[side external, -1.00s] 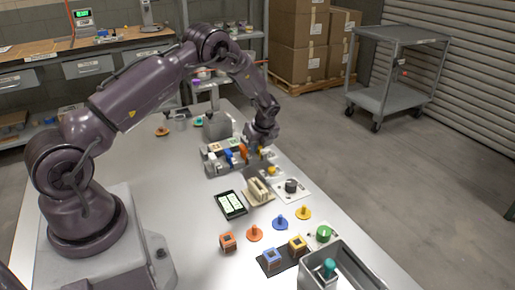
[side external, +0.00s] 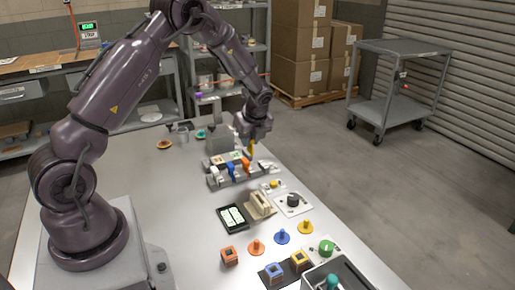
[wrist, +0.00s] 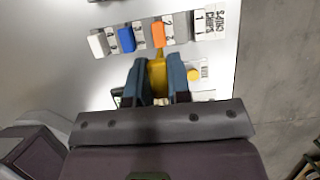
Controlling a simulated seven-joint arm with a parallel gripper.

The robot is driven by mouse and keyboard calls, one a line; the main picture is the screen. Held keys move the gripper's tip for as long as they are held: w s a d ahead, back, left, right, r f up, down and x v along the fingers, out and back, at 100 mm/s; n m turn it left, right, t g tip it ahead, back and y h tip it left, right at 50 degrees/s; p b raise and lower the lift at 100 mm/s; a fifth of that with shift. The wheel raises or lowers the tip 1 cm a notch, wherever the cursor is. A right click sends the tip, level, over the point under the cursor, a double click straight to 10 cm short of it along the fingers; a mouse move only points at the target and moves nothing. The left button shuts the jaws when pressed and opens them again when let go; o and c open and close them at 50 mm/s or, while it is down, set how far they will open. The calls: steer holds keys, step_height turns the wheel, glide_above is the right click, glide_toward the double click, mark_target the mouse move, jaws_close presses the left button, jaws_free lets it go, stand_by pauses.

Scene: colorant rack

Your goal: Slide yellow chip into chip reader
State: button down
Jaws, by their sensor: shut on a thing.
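My gripper (side external: 253,136) is shut on the yellow chip (side external: 251,149), which points down above the right part of the chip rack (side external: 216,184). In the wrist view the yellow chip (wrist: 157,74) sits between the two blue-grey fingers (wrist: 157,82). A beige slotted block (side external: 251,212), which looks like the chip reader, stands on the table nearer the camera than the rack. In the wrist view my gripper largely hides it.
The rack holds a white chip (wrist: 97,43), a blue chip (wrist: 126,39) and an orange chip (wrist: 158,34); its place marked 1 looks empty. A black-framed display (side external: 232,217) and a black knob (side external: 293,199) flank the beige block. Coloured pegs and cubes stand nearer the camera.

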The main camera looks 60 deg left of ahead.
steer(key=s+d+r, duration=0.3)
steer(key=s+d, duration=0.2)
steer(key=s, duration=0.2)
steer(key=w+d+f, duration=0.2)
steer(key=w+d, duration=0.1)
steer(key=d, duration=0.5)
steer(key=shift+w, duration=0.3)
steer(key=shift+f, duration=0.1)
steer(key=shift+f, duration=2.8)
steer(key=shift+f, duration=1.65)
steer(key=shift+r, duration=1.4)
steer(key=shift+f, duration=1.55)
